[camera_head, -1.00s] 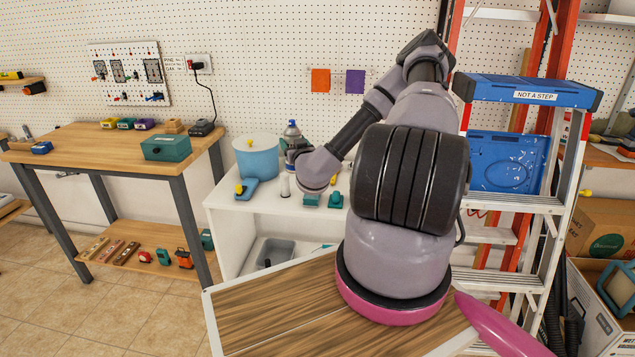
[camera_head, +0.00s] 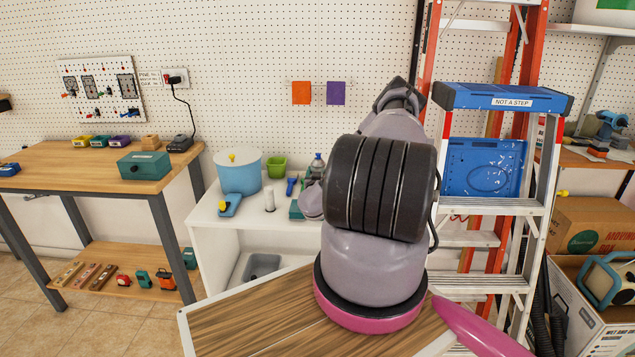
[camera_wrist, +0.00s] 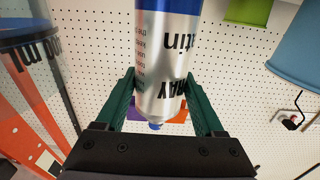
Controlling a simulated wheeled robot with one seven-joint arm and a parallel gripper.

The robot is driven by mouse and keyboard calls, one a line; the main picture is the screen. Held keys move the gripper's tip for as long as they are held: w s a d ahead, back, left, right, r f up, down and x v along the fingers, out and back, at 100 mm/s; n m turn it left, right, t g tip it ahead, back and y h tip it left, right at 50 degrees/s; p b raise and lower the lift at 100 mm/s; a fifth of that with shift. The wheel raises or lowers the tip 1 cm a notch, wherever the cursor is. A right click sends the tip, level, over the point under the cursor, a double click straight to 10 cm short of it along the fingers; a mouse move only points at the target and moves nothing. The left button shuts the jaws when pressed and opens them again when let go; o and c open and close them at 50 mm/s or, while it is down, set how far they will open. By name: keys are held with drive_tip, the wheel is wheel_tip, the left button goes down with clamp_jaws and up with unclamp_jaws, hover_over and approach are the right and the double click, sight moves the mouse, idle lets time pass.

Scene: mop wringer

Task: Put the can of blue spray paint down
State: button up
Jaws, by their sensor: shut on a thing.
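The can of blue spray paint (camera_head: 318,166) shows its upper part in the head view, upright over the right part of the white cabinet top (camera_head: 208,217). My arm hides its lower part, so I cannot tell whether its base touches the top. In the wrist view the can (camera_wrist: 166,45) is silver with a blue band and upside-down lettering. My gripper (camera_wrist: 163,98) is shut on the can, one green finger on each side.
A light blue pot (camera_head: 237,177), a green bin (camera_head: 276,167), a white cylinder (camera_head: 269,201) and a blue block with a yellow knob (camera_head: 230,204) stand on the cabinet top. A stepladder (camera_head: 495,205) stands to the right.

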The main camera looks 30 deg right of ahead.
drive_tip(key=shift+f, duration=1.7)
drive_tip(key=shift+f, duration=0.1)
drive_tip(key=o, duration=1.6)
drive_tip(key=shift+c, duration=0.2)
